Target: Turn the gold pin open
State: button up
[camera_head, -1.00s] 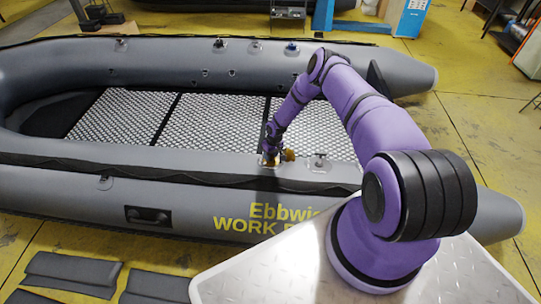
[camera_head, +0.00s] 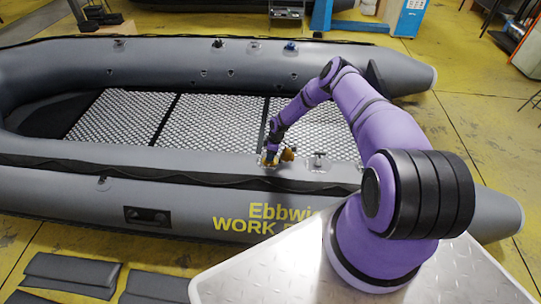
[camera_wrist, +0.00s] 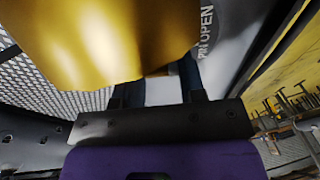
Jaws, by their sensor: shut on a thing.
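The gold pin (camera_head: 289,154) is a small gold piece on the near tube of the grey inflatable boat (camera_head: 180,205). In the wrist view a gold part (camera_wrist: 110,40) fills the upper left, large and close. My gripper (camera_head: 269,156) is down at the pin, with gold showing beside and under its tips. In the wrist view my gripper (camera_wrist: 158,88) shows dark fingers running in under the gold part, shut on the pin. The tips and the exact grip are hidden behind the gold.
A clear fitting (camera_head: 319,161) sits on the near tube right of my gripper. More fittings, one blue (camera_head: 291,46), line the far tube. Dark grey pads (camera_head: 72,272) lie on the yellow floor at lower left. The boat's mesh deck (camera_head: 215,122) is bare.

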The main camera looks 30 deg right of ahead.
jog(key=shift+n, duration=0.4)
jog(key=o, duration=0.9)
jog(key=shift+o, duration=0.2)
jog(key=v, duration=1)
jog(key=shift+d+r, duration=0.15)
jog(key=shift+r, duration=0.25)
